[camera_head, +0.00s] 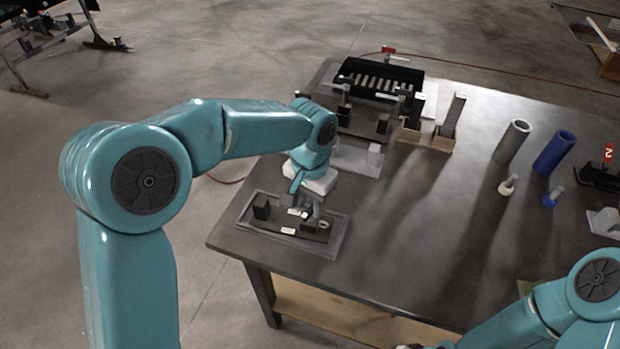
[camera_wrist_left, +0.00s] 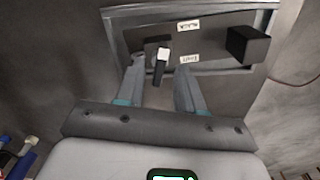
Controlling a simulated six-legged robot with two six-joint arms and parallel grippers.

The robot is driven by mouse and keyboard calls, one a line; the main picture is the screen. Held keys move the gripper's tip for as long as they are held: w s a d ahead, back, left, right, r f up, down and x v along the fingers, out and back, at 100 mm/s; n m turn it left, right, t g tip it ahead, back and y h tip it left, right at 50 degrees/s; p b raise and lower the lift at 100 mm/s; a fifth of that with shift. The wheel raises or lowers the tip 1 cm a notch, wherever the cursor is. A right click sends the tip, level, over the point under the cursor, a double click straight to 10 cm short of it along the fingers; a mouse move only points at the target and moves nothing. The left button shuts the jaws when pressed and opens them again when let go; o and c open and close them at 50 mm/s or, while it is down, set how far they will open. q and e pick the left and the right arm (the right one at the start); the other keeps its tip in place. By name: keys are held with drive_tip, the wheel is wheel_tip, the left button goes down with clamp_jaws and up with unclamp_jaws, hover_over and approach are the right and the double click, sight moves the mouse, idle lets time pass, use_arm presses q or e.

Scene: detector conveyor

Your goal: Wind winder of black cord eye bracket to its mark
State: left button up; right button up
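The black cord eye bracket (camera_head: 290,222) lies in a shallow grey tray (camera_head: 338,240) at the table's front left corner. In the left wrist view the bracket (camera_wrist_left: 210,50) shows two white labels and a black block at its right end. A small winder (camera_wrist_left: 161,66) with a pale, bright face stands up from its left part. My left gripper (camera_head: 307,200) is above the bracket, pointing down. In the wrist view its two fingers (camera_wrist_left: 160,75) are apart, with the winder near the gap between the tips. I cannot tell whether they touch it.
Behind my left gripper stand a black slotted rack (camera_head: 382,78) and grey fixtures. A grey tube (camera_head: 512,141), a blue tube (camera_head: 554,152) and small pegs stand to the right. The middle of the dark table (camera_head: 430,240) is clear.

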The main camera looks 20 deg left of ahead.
sight(310, 210)
use_arm(q)
wheel_tip(310, 210, up, 15)
drive_tip(key=p, duration=0.1)
drive_tip(key=shift+r, duration=0.15)
drive_tip(key=shift+s, duration=0.15)
idle(0.4)
